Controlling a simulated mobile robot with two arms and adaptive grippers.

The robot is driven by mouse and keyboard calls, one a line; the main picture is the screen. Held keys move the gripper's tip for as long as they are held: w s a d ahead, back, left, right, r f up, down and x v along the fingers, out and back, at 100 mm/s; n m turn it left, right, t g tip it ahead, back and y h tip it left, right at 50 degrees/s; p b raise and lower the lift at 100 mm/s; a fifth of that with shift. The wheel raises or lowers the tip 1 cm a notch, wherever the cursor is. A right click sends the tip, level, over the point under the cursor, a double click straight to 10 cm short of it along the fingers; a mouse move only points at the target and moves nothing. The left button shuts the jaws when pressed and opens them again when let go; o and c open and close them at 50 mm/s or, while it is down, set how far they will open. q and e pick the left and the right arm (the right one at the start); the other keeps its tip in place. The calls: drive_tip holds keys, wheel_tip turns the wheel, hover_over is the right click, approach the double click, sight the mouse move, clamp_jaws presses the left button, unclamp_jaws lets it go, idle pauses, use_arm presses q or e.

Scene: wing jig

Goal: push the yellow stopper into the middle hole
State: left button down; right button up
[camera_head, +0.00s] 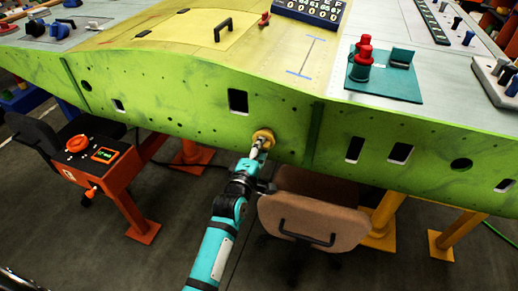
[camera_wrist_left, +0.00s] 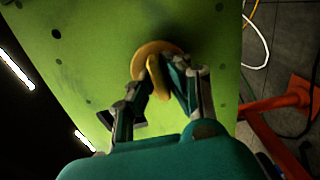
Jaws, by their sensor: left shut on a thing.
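The yellow stopper (camera_head: 263,137) is at the green side face of the wing panel (camera_head: 200,105), below and right of a rectangular opening. My left gripper (camera_head: 257,150) is shut on the stopper, with the arm reaching up from below. In the left wrist view the stopper (camera_wrist_left: 157,62) shows a round flange close against the green panel and a tab between the two fingers of my left gripper (camera_wrist_left: 160,85). The hole behind the stopper is hidden, so I cannot tell how deep it sits. My right gripper is not in view.
A brown chair (camera_head: 315,222) stands just right of my left arm. An orange control stand (camera_head: 98,165) is at the left. Other openings in the panel include a rectangular one (camera_head: 238,101) and a round one (camera_head: 461,165). A teal fixture (camera_head: 385,80) sits on top.

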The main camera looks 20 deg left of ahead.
use_arm(q)
drive_tip(key=shift+w, duration=1)
drive_tip(key=c, duration=1.2)
unclamp_jaws()
drive_tip(key=s, duration=1.2)
drive_tip(key=shift+a, duration=0.15)
